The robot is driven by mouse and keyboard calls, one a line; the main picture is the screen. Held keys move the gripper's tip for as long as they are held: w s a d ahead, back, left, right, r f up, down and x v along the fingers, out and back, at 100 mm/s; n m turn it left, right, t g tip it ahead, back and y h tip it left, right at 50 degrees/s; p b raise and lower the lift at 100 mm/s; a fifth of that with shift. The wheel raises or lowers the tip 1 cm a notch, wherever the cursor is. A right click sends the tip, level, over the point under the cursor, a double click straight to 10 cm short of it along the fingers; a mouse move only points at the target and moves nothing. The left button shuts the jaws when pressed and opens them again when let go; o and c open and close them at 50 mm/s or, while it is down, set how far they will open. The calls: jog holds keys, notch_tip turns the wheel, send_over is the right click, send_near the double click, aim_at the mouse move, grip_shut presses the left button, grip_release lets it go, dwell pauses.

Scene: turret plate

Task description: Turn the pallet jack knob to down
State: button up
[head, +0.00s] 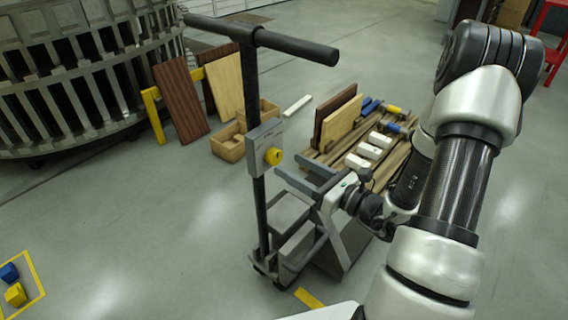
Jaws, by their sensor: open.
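The pallet jack (261,200) stands upright in the middle of the head view, with a black T-shaped handle on top. A grey plate (257,140) is fixed to its post and carries a yellow knob (273,156). The knob's pointer and the plate's markings are too small to read. My gripper (291,173) is open and empty, just right of and slightly below the knob. Its two dark fingers reach left toward the post, and I see no contact with the knob.
A wooden pallet (385,170) with boards, white blocks and tools lies behind my gripper. Wooden boxes (229,146) and leaning panels (181,98) stand behind the post. A large slatted metal structure (75,75) fills the upper left. The floor at lower left is mostly clear.

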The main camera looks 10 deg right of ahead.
aim_at(278, 158)
jog(key=shift+x, duration=2)
